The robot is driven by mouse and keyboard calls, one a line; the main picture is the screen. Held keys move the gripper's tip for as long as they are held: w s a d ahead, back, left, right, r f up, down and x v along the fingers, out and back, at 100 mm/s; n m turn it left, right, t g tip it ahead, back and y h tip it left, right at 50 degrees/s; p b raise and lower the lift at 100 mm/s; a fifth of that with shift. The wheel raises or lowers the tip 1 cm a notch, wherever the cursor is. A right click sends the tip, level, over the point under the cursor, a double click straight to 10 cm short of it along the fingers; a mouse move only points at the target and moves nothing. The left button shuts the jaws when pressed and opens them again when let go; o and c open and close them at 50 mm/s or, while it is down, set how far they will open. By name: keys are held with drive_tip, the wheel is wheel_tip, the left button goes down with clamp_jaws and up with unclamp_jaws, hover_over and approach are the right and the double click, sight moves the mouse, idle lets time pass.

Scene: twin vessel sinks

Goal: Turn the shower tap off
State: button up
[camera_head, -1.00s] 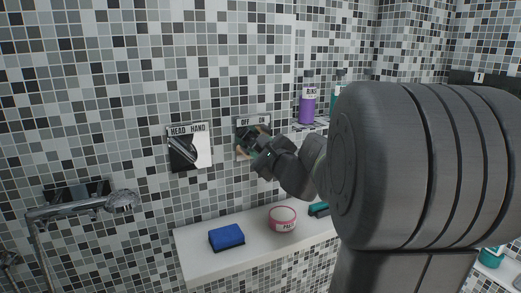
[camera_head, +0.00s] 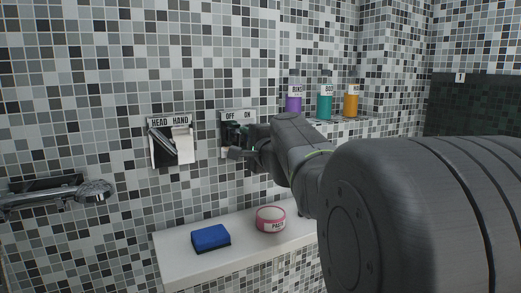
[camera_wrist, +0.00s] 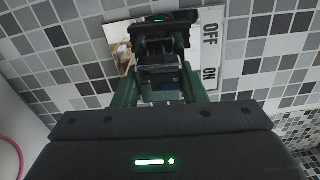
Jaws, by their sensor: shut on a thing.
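A HEAD/HAND plate (camera_head: 184,150) with a dark lever is on the wall to the left, near the shower head (camera_head: 92,191). Below, a white ledge (camera_head: 185,268) holds a blue sponge (camera_head: 210,237) and a pink tub (camera_head: 270,219). Bottles (camera_head: 324,103) stand on a shelf to the right.

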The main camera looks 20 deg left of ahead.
drive_tip(key=shift+n, duration=0.6)
drive_tip(key=o, duration=1)
drive_tip(key=v, duration=1.2)
drive_tip(key=shift+b, duration=0.3)
drive_tip(key=shift+a, duration=0.1)
drive_tip(key=x, duration=1.2)
